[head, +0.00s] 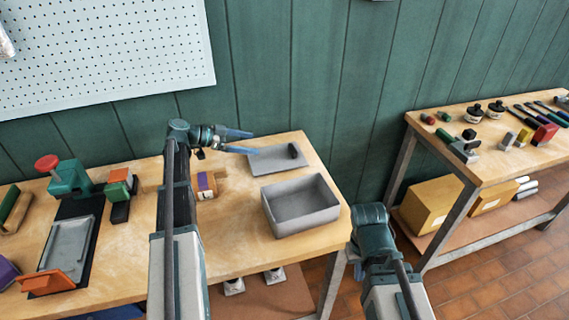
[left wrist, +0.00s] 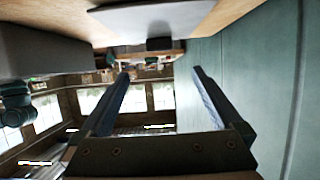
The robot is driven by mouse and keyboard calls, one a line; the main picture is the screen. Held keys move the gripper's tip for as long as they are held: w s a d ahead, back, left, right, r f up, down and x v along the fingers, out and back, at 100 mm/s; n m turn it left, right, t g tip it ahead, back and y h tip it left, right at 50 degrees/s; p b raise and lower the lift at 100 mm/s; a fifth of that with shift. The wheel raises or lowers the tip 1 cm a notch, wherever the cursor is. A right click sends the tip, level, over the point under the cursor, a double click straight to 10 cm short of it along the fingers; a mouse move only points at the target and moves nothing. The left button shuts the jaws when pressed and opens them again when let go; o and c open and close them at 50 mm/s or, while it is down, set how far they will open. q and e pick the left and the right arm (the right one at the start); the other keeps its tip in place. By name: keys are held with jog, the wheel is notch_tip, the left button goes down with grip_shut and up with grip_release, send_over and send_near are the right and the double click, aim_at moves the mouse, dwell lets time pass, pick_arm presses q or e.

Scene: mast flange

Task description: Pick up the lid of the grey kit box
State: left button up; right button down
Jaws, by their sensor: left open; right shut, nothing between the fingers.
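The grey kit box (head: 318,217) stands open and empty at the right end of the near table. Its flat grey lid (head: 268,163) lies on the table behind it, with a dark knob (head: 293,151) near its right end. My left gripper (head: 254,142) is open and empty, fingers pointing right, by the lid's back left edge. In the left wrist view, the lid (left wrist: 150,20) and knob (left wrist: 160,44) show at the top, beyond the open fingers (left wrist: 162,74). Part of my right arm shows at lower right in the head view; its gripper fingers are not visible.
A small wooden block with a purple label (head: 205,184) sits left of the lid. A green tool with a red knob (head: 68,177) and a grey tray (head: 70,243) are further left. The green wall is close behind. A second table (head: 490,165) stands right, across a gap.

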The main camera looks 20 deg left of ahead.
pick_arm(q)
jog(key=shift+d+f, duration=0.1)
jog(key=shift+f, duration=0.1)
jog(key=b, duration=0.3)
send_near(290, 148)
jog(key=shift+w+d+f, duration=0.35)
jog(key=shift+d+f, duration=0.35)
jog(key=shift+f, duration=0.1)
jog(key=shift+w+d+f, duration=0.1)
jog(key=shift+w+d, duration=0.2)
jog(key=shift+d, duration=0.15)
jog(key=b+x, duration=0.2)
jog(key=x, duration=0.3)
jog(key=shift+d, duration=0.1)
jog(key=c, duration=1.3)
jog(key=shift+r, duration=0.25)
